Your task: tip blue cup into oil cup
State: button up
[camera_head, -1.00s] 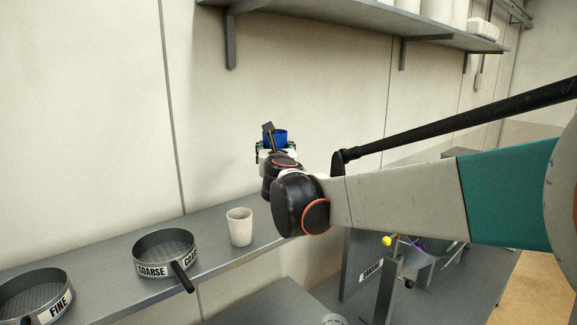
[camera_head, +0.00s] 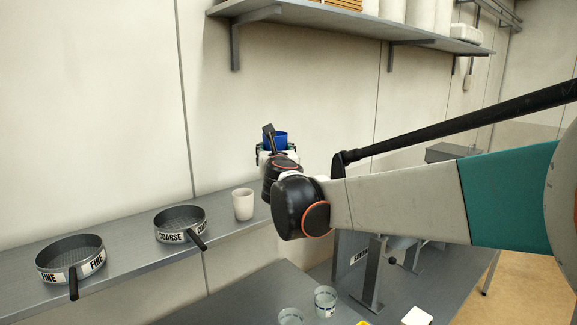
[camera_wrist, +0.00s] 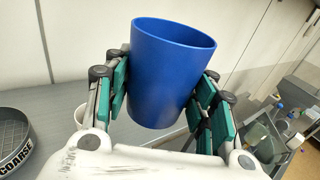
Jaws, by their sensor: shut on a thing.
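The blue cup (camera_head: 281,137) is held up in my gripper (camera_head: 274,147), in front of the wall and above the shelf. In the wrist view the cup (camera_wrist: 170,75) stands near upright, a little tilted, between the green finger pads of my gripper (camera_wrist: 163,95), which is shut on it. Its inside is hidden. Two clear cups with printed bands, one cup (camera_head: 325,301) and another (camera_head: 291,317) cut by the lower edge, stand on the lower table, well below my gripper. Their print is too small to read, so I cannot tell which is the oil cup.
A white cup (camera_head: 243,204), a coarse sieve (camera_head: 181,223) and a fine sieve (camera_head: 70,258) stand on the wall shelf. An upper shelf (camera_head: 330,22) holds white containers. A grey metal stand (camera_head: 372,272) is right of the clear cups. A white square (camera_head: 417,316) lies nearby.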

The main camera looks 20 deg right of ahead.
jog(key=shift+s+a+f+b, duration=0.15)
jog(key=shift+s+f+b, duration=0.35)
jog(key=shift+s+f, duration=0.35)
notch_tip(320, 180, down, 39)
jog(key=s+n+y+b, duration=0.1)
jog(key=n+y+b, duration=0.1)
jog(key=b, duration=1.4)
jog(key=shift+s+y, duration=0.4)
jog(key=shift+y, duration=0.3)
